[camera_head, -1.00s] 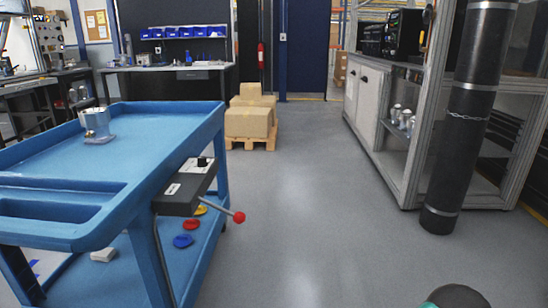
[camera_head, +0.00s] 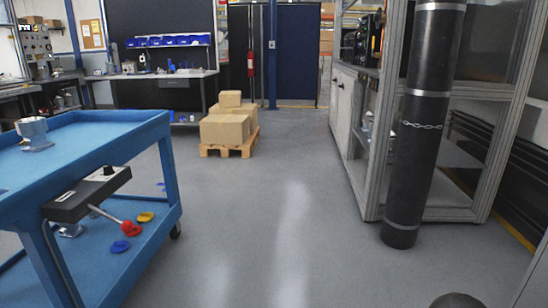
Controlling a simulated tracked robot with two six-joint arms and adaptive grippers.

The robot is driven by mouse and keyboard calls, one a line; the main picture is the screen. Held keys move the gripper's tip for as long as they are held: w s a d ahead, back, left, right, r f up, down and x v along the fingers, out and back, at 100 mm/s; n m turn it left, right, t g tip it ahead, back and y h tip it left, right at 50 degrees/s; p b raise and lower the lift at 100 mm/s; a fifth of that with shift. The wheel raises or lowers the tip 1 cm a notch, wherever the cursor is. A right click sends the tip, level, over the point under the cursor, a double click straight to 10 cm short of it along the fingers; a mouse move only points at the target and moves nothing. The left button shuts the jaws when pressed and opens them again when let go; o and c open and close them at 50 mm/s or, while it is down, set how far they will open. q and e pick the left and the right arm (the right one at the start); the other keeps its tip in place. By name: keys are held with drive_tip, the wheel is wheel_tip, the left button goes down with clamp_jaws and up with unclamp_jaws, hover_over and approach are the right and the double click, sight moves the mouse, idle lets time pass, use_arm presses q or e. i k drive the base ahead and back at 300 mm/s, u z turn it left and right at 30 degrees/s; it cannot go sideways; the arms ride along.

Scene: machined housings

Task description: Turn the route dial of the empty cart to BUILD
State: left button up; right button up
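A blue cart (camera_head: 150,128) stands at the left edge, partly cut off by the frame. A dark control box (camera_head: 75,203) with a light top panel is fixed to its near end. A black knob (camera_head: 108,170), seemingly the route dial, stands on that panel; its markings and setting are too small to read. A lever with a red ball (camera_head: 127,227) sticks out of the box. A silver machined housing (camera_head: 34,132) sits on the cart's top tray, so this cart's top is not bare. No other cart shows. Neither of my grippers is in view.
Blue (camera_head: 120,246) and yellow (camera_head: 145,217) discs lie on the cart's lower shelf. Cartons (camera_head: 222,129) stand on a pallet (camera_head: 238,150) behind. The middle floor (camera_head: 270,220) is clear.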

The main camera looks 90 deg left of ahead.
sight(108, 170)
drive_tip(key=z, duration=0.25)
drive_tip(key=i, duration=0.6)
drive_tip(key=u, duration=1.65)
drive_tip(key=i, duration=0.2)
drive_tip(key=u, duration=2.05)
drive_tip(key=k, duration=0.6)
drive_tip(key=u, duration=0.35)
drive_tip(key=i, duration=1.65)
drive_tip(key=z, duration=0.35)
